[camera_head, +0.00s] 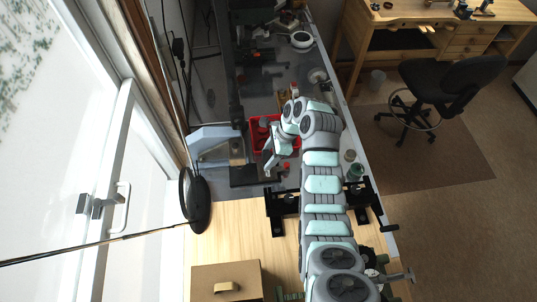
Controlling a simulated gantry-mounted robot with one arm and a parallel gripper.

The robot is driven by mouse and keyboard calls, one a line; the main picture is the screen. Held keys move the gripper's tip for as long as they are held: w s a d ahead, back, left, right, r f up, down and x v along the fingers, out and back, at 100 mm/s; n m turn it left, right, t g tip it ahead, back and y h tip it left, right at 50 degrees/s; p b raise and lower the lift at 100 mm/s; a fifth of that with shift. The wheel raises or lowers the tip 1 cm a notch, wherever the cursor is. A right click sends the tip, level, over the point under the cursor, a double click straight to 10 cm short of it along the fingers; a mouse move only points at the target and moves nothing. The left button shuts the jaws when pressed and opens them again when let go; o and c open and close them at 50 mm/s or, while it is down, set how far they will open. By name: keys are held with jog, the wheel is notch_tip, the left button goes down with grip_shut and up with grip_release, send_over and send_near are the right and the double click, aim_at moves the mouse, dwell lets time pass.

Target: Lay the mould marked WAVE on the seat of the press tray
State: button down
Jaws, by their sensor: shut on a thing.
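My gripper (268,169) points down at the right end of a dark flat plate, which looks like the press tray (243,176). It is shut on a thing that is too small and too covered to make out. The plate lies in front of a blue-grey press (209,136) with a tan block (237,152) at its right end. A red crate (257,133) stands just behind my gripper, partly hidden by my arm, with dark things inside. I cannot read the mark WAVE on anything, and cannot tell whether the held thing touches the plate.
Black clamp-like fixtures (277,212) stand on both sides of my arm. A small red piece (286,166) and a green-topped jar (354,172) lie to the right. A round black mirror or lamp (198,203) stands left. A cardboard box (226,282) sits in front; bare wood (235,225) is clear.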

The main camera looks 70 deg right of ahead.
jog(key=shift+f+b, duration=1.95)
jog(key=shift+f, duration=1)
jog(key=shift+f, duration=0.35)
